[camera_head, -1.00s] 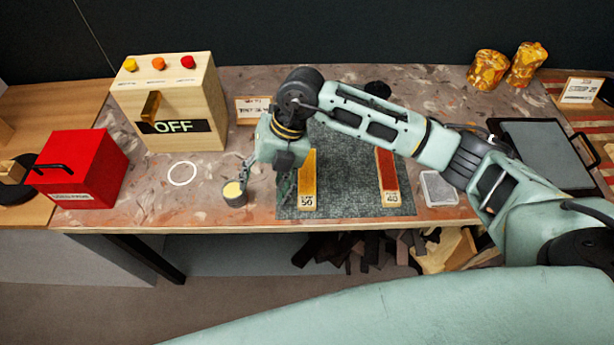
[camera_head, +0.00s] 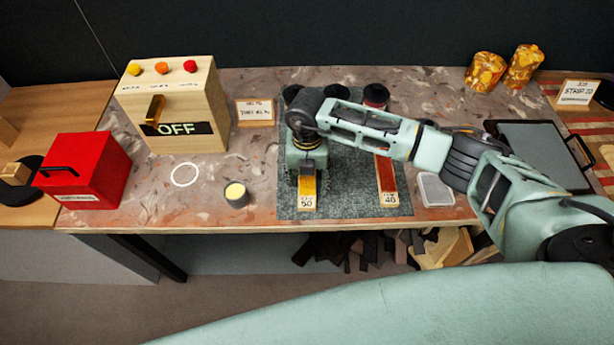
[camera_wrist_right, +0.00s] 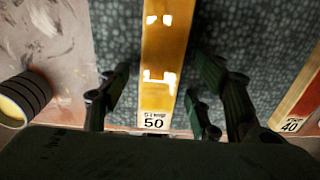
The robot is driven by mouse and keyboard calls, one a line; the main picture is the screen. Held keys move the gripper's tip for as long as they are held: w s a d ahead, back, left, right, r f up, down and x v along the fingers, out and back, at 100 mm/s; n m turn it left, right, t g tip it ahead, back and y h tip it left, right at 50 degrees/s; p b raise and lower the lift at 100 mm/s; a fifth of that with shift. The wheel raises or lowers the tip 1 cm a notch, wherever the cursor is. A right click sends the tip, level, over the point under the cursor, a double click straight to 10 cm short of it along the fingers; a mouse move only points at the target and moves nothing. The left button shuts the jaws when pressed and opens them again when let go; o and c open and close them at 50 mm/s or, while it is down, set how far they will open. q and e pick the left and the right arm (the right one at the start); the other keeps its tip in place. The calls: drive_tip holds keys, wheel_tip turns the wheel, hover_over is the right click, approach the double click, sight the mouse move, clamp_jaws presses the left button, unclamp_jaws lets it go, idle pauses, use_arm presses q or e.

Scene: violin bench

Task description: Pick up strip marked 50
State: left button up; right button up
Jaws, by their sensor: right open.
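The strip marked 50 (camera_head: 308,187) is a long yellow-orange strip with a white end label, lying flat on the dark grey mat (camera_head: 346,196). My right gripper hangs above it and hides its far part in the head view. In the right wrist view the strip (camera_wrist_right: 165,60) runs between the open fingers of my right gripper (camera_wrist_right: 170,105), with a gap on each side. The fingers hold nothing. A red-brown strip marked 40 (camera_head: 387,176) lies to the right on the same mat. My left gripper is not in view.
A small cup with yellow contents (camera_head: 236,195) stands left of the mat. A clear case (camera_head: 435,190) lies to its right. The OFF box (camera_head: 185,105) and red box (camera_head: 82,170) stand at the left. Dark-topped jars are behind my right arm.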

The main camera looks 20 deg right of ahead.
drive_tip(key=shift+c, duration=0.4)
drive_tip(key=c, duration=1.2)
drive_tip(key=shift+r, duration=0.15)
